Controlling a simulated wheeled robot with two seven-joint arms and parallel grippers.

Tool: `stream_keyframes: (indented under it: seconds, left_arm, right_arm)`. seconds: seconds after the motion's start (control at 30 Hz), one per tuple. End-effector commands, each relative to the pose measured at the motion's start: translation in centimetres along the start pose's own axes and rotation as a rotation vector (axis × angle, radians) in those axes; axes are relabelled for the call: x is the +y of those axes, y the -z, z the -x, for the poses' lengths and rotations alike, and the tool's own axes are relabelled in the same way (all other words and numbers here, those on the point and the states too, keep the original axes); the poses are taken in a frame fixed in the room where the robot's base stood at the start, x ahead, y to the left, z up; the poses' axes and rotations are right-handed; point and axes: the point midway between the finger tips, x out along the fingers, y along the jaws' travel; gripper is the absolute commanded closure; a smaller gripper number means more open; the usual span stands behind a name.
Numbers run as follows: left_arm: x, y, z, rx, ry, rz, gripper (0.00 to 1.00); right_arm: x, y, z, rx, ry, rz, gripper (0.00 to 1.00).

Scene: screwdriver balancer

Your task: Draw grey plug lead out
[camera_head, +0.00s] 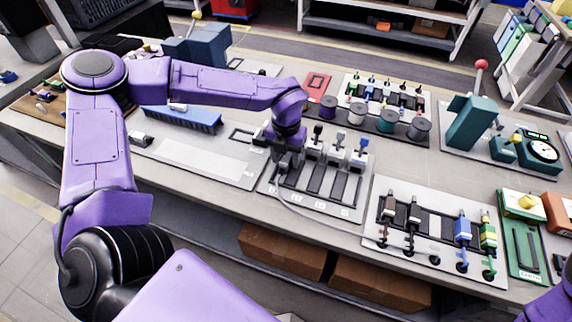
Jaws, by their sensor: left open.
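My left gripper (284,166) is open. It points down over the left end of the middle grey board (310,208), which has several dark slots. The left end of the row of plugs there is hidden behind my gripper and wrist. To its right stand a dark plug (317,135), a pale grey plug (339,141) and a blue-and-white plug (361,154). I cannot tell which one is the grey plug lead, or whether anything is between the fingers. A thin pale lead (310,222) curves from below the gripper toward the right board. My right gripper is out of view.
The right board (374,224) holds dark, blue and green-yellow plugs with short leads. Behind the middle board is a rack of spools (357,113). A teal press (470,122) and a dial gauge (542,150) stand at the right. A blue strip (180,119) lies left.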

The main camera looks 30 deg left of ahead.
Motion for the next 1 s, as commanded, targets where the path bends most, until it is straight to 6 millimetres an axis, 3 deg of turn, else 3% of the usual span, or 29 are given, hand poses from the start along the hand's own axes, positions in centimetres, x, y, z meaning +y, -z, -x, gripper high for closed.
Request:
stream_keyframes:
  seconds: [0.2,0.33,0.37,1.0]
  left_arm:
    - [-0.1,0.0,0.0,0.0,0.0,-0.001,0.52]
    - [-0.1,0.0,0.0,0.0,0.0,-0.001,0.94]
    - [-0.1,0.0,0.0,0.0,0.0,-0.002,1.0]
    - [0.0,1.7,0.1,0.0,0.0,-0.002,1.0]
  right_arm:
    - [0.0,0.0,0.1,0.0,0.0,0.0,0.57]
    - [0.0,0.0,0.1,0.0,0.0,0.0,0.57]
    - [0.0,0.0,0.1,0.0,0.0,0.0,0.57]
    - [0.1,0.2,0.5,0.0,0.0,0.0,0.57]
